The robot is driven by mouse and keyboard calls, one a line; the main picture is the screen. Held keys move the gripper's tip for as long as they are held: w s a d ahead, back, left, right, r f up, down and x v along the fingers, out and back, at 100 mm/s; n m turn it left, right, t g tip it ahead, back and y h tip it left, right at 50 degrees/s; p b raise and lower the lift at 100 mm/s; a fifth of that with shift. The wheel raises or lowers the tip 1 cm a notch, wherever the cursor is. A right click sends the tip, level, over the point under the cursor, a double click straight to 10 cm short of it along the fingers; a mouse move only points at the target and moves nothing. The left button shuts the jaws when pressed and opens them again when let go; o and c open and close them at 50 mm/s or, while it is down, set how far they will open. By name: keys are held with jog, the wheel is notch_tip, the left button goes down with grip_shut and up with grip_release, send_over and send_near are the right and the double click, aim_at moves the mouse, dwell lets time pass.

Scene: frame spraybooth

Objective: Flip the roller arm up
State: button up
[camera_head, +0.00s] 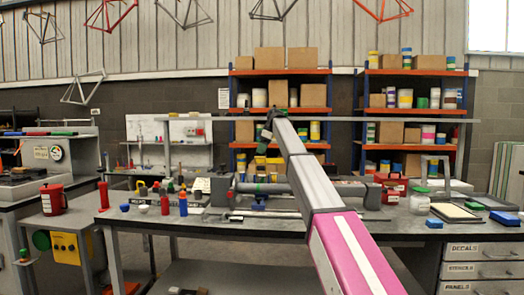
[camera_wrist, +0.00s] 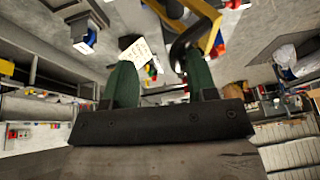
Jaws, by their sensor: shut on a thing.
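My gripper (camera_head: 266,136) is at the far end of my raised arm, above the bench, in the head view. In the wrist view my gripper (camera_wrist: 160,68) has two green fingers standing apart. A dark curved piece with a yellow bar, seemingly the roller arm (camera_wrist: 208,38), is at the right finger and runs out of the top of the picture. The exact grip is hard to see. In the head view a long grey machine (camera_head: 222,190) lies on the bench below my gripper. My arm hides part of it.
The dark bench top (camera_head: 150,217) bears small bottles, a red bottle (camera_head: 165,204) and a blue block (camera_head: 434,223) near the front edge. Orange shelves (camera_head: 307,110) with boxes and tins stand behind. A red canister (camera_head: 52,199) stands on a lower surface at left.

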jog(key=shift+w+f, duration=0.15)
jog(key=v, duration=1.1)
jog(key=shift+a, duration=0.1)
